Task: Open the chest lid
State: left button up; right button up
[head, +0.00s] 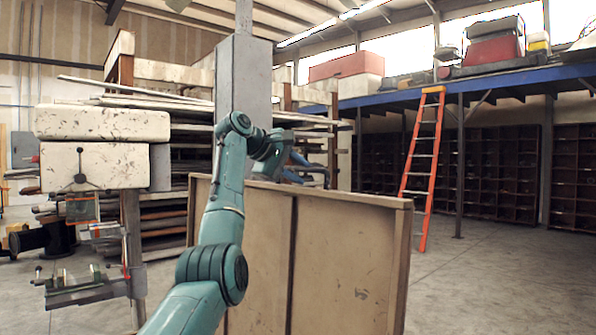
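A large brown wooden panel (345,255) with a pale rim and a dark middle strip stands close to upright in the lower middle of the head view. I cannot tell for certain whether it is the chest's lid or another part of it. No other part of a chest can be made out. My teal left arm rises in front of the panel. My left gripper (294,168) is at the panel's top edge. It is small and dark there, and its fingers cannot be made out, nor whether they touch the panel. My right gripper is not in view.
A drill-press-like machine (105,150) stands at the left, before racks of stacked boards (185,195). A grey column (243,75) rises behind the panel. An orange ladder (423,165) leans on a blue mezzanine (480,84). The concrete floor (490,285) at right is clear.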

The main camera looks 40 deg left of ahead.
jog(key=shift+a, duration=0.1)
pick_arm(q)
jog(key=shift+s+r, duration=0.15)
jog(key=shift+s, duration=0.05)
jog(key=b+v, duration=0.2)
jog(key=v, duration=1)
jog(key=shift+s+a+r, duration=0.15)
jog(key=shift+s+r, duration=0.05)
jog(key=shift+s, duration=0.1)
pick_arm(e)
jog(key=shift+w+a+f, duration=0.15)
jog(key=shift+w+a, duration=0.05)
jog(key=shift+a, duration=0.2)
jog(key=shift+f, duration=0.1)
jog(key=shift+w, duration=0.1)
